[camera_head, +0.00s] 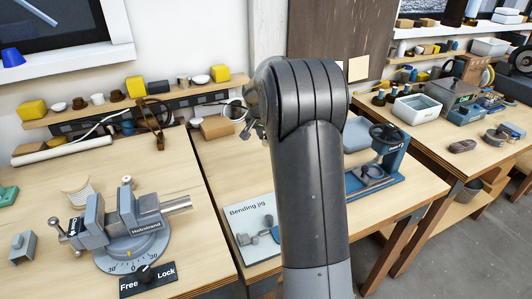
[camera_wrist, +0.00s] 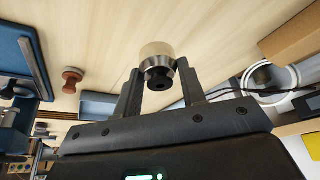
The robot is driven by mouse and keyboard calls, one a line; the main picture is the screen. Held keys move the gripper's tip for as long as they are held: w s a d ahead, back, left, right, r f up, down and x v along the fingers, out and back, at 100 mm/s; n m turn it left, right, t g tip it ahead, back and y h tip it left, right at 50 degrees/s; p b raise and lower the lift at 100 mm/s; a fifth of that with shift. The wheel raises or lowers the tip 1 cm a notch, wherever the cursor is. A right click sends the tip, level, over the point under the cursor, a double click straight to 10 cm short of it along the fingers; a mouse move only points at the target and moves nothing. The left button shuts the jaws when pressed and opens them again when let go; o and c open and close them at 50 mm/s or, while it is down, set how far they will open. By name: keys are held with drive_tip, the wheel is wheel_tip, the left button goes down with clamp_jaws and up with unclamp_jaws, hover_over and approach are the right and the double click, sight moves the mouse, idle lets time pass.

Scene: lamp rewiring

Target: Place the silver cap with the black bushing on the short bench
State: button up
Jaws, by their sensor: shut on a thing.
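My gripper (camera_wrist: 158,82) is shut on the silver cap (camera_wrist: 156,50), which sits between the two fingertips in the wrist view. The cap is a round, shiny metal piece. The black bushing (camera_wrist: 158,80) shows at its near end, toward the gripper. In the head view my arm crosses the middle bench (camera_head: 222,160) and hides most of the gripper and the cap. Pale wood is behind the cap in the wrist view; I cannot tell how far off it is.
The middle bench holds a bending jig board (camera_head: 243,222) and a blue press (camera_head: 385,165). A vise (camera_head: 130,222) stands on the left bench. A white bin (camera_head: 416,108) is on the right bench. A reddish-brown knob-shaped piece (camera_wrist: 72,80) stands on wood in the wrist view.

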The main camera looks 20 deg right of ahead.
drive_tip(key=w+a+f, duration=0.1)
drive_tip(key=a, duration=0.1)
drive_tip(key=w+a+f, duration=0.4)
drive_tip(key=shift+f, duration=1.85)
drive_tip(key=shift+f, duration=0.15)
drive_tip(key=o, duration=1)
drive_tip(key=shift+o, duration=0.2)
